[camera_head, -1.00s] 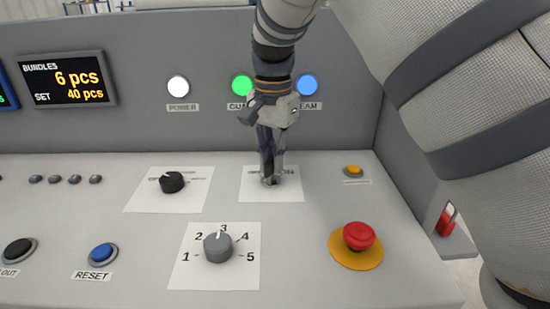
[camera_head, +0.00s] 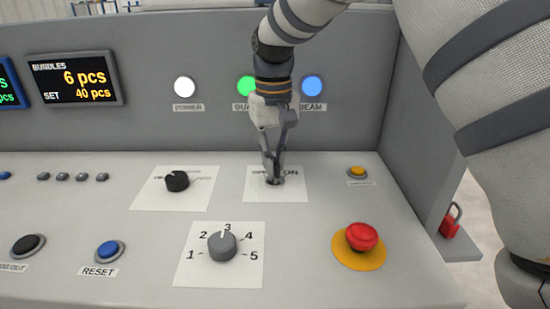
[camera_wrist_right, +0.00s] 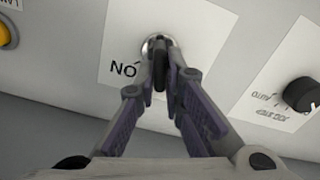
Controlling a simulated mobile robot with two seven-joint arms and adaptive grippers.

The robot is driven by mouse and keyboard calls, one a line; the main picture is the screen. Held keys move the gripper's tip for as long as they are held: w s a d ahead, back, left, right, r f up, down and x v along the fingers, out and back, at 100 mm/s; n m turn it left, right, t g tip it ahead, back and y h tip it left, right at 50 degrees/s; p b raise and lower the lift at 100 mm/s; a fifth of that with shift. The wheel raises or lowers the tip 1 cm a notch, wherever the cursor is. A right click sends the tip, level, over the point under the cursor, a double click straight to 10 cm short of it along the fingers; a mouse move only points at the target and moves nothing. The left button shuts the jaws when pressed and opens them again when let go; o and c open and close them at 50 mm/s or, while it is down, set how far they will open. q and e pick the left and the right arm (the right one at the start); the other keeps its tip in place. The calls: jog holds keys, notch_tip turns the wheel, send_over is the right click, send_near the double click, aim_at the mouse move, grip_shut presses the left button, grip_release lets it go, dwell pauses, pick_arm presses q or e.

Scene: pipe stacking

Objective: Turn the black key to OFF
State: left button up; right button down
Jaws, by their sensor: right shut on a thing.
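The black key (camera_wrist_right: 161,78) sits in a round metal lock on a white label plate (camera_head: 294,190), at the back right of the panel top. My right gripper (camera_head: 274,180) points down at this lock. In the right wrist view its fingertips (camera_wrist_right: 161,62) are closed together on the key. The word ON shows on the plate to the right of the fingers in the head view. The lettering left of them is partly covered, and the key's exact angle is hard to tell. My left gripper is not in view.
A black selector knob (camera_head: 177,181) stands left of the key plate, and a grey numbered dial (camera_head: 222,246) in front. A red mushroom button (camera_head: 361,236) and a small yellow button (camera_head: 357,171) are to the right. An upright wall with lamps rises behind.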

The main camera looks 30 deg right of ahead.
jog(key=n, duration=0.5)
jog(key=shift+a, duration=0.2)
jog(key=shift+f+n, duration=0.1)
jog(key=shift+n, duration=0.2)
jog(key=c, duration=1.7)
grip_release()
notch_tip(320, 180, up, 12)
